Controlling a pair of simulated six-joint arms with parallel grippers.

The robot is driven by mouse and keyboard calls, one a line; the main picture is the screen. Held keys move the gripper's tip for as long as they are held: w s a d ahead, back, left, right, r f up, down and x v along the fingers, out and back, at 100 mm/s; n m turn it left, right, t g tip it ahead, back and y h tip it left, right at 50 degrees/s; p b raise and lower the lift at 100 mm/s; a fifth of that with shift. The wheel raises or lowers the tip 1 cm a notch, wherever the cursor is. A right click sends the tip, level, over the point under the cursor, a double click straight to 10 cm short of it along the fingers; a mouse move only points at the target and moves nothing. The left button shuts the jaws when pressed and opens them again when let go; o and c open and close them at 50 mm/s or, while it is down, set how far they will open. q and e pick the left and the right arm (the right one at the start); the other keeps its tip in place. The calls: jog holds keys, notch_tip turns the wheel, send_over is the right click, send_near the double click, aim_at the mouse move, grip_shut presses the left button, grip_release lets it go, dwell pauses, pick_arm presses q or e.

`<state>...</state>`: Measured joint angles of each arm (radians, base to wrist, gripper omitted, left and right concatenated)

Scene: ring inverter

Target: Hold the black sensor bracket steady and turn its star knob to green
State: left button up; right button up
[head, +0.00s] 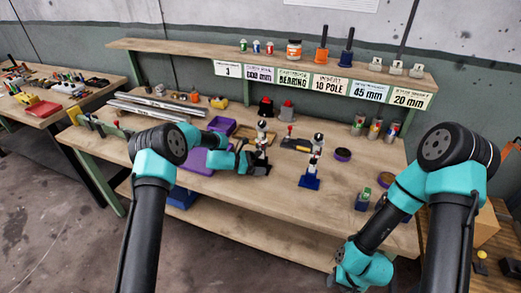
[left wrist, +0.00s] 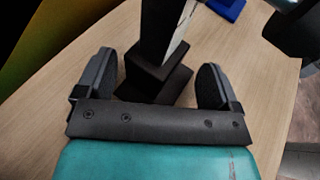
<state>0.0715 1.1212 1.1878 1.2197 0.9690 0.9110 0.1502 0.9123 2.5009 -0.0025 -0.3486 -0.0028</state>
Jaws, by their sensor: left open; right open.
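The black sensor bracket (head: 262,143) stands upright on the workbench in the head view, with a pale part near its top. In the left wrist view, a black post on a stepped base (left wrist: 155,78) stands between the two fingers. My left gripper (head: 257,165) is open at the foot of the bracket. In the left wrist view its fingers (left wrist: 160,82) lie on either side of the base, with a visible gap on the right. The star knob and its colour cannot be made out. My right gripper is out of sight; only its wrist shows at the bottom edge.
A similar device on a blue base (head: 309,182) stands right of the bracket. A labelled shelf (head: 270,62) spans the back. The bench's front middle is clear.

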pick_arm(q)
jog(key=c, duration=1.1)
jog(key=shift+o, duration=0.2)
dwell(0.4)
